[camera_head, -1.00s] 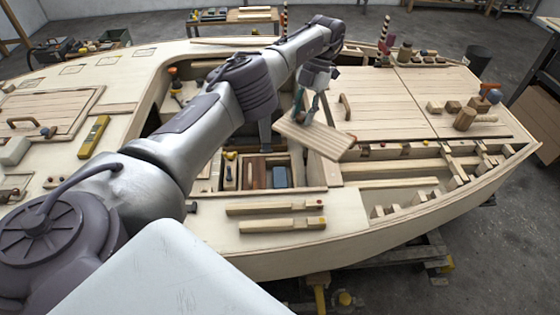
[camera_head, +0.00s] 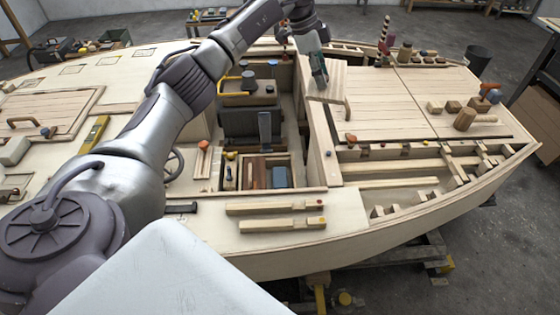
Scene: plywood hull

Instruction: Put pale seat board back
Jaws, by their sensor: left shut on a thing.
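The pale seat board (camera_head: 336,80) is a light wooden plank, held tilted above the boat beside the left edge of the plank deck on the right. My left gripper (camera_head: 320,82) is shut on its left side. The gripper and wrist hide part of the board. I cannot tell whether its lower edge touches the deck. My right gripper is not in view.
The open cockpit holds a dark box (camera_head: 250,122), with small boxes and tools in front. Two wooden bars (camera_head: 275,207) lie on the front deck. A mallet (camera_head: 465,119) and blocks sit at right.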

